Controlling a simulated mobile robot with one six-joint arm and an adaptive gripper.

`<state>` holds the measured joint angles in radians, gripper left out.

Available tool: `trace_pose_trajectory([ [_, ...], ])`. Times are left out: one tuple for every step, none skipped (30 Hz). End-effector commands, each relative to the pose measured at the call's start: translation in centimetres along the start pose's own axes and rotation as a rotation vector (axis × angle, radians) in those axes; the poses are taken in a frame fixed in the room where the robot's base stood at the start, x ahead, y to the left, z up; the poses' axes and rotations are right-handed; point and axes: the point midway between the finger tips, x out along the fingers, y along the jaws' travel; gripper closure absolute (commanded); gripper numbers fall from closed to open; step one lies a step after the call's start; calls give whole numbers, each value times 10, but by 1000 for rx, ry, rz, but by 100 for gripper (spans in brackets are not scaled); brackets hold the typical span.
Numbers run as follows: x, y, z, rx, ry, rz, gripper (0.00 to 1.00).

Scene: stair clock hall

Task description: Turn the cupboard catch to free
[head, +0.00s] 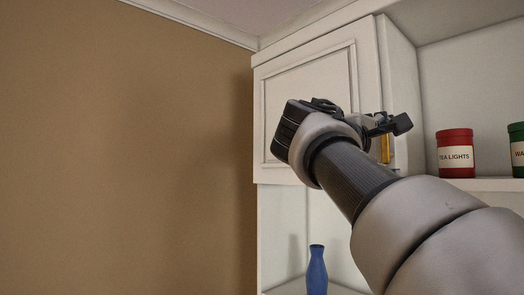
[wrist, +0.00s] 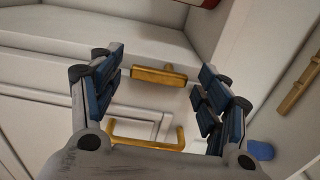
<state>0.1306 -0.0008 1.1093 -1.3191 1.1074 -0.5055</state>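The white cupboard (head: 310,95) hangs at the upper middle of the head view, its panelled door closed. A brass bar, seemingly the catch (wrist: 159,76), shows in the wrist view, lying roughly crosswise between my fingers. A brass U-shaped handle (wrist: 147,146) is nearer the bottom of that view, on the panelled door. My gripper (wrist: 160,88) is open, with a blue-padded finger on each side of the bar; I cannot tell whether either touches it. In the head view my gripper (head: 388,123) is before the door's right side, and my arm hides the catch. A brass piece, probably the handle (head: 385,150), shows beside it.
A red tea lights tin (head: 455,153) and a green tin (head: 517,148) stand on the shelf right of the cupboard. A blue vase (head: 317,270) stands below it. A brown wall (head: 120,150) fills the left. Another brass strip (wrist: 299,86) is at the wrist view's right.

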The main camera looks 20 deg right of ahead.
Motion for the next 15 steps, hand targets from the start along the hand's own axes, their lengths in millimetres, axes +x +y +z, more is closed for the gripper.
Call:
trace_pose_trajectory([
  [0,0,0,0,0,0,26],
  [0,0,0,-1,0,0,26],
  [0,0,0,-1,0,0,26],
  [0,0,0,-1,0,0,26],
  [0,0,0,-1,0,0,26],
  [0,0,0,-1,0,0,26],
  [0,0,0,-1,0,0,26],
  [0,0,0,-1,0,0,26],
  [0,0,0,-1,0,0,26],
  [-1,0,0,-1,1,0,26],
  [-2,0,0,-1,1,0,26],
  [-4,0,-1,-1,2,0,26],
  [-7,0,-1,-1,4,0,26],
  [-11,0,-1,0,5,0,26],
  [-17,0,-1,0,5,0,26],
])
